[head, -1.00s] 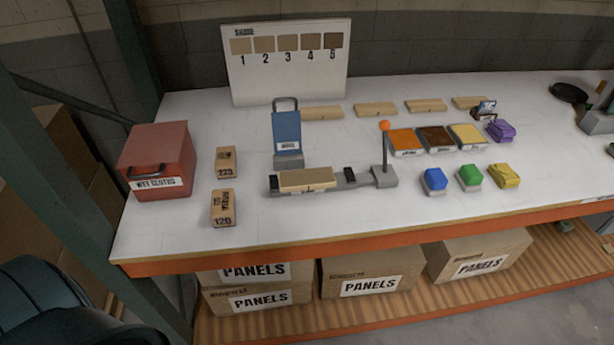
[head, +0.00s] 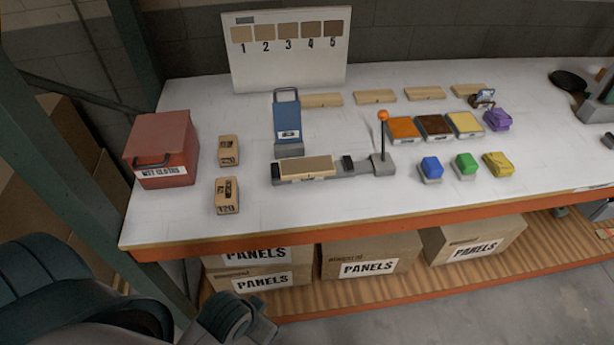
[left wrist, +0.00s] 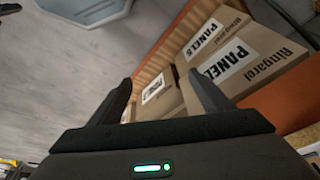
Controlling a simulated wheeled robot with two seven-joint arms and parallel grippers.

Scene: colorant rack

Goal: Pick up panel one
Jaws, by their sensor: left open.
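A light wooden panel (head: 306,168) lies flat in a grey clamp fixture (head: 375,166) with an orange-knobbed lever, near the front middle of the white table. Any number on this panel is too small to read. Several similar wooden panels (head: 322,100) lie in a row along the back. My left gripper (left wrist: 160,100) is open and empty in the left wrist view, its fingers spread in front of cardboard boxes and the floor. It is away from the panel; in the head view only part of my arm shows at the bottom left. My right gripper is not in view.
A red box (head: 163,150) and two small sanding blocks (head: 228,195) are left of the fixture, with a blue handled holder (head: 288,128) behind it. Colour pads (head: 403,129) and coloured cloths (head: 432,168) are to the right. The table's orange front edge (head: 300,234) overhangs boxes labelled PANELS (head: 366,268).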

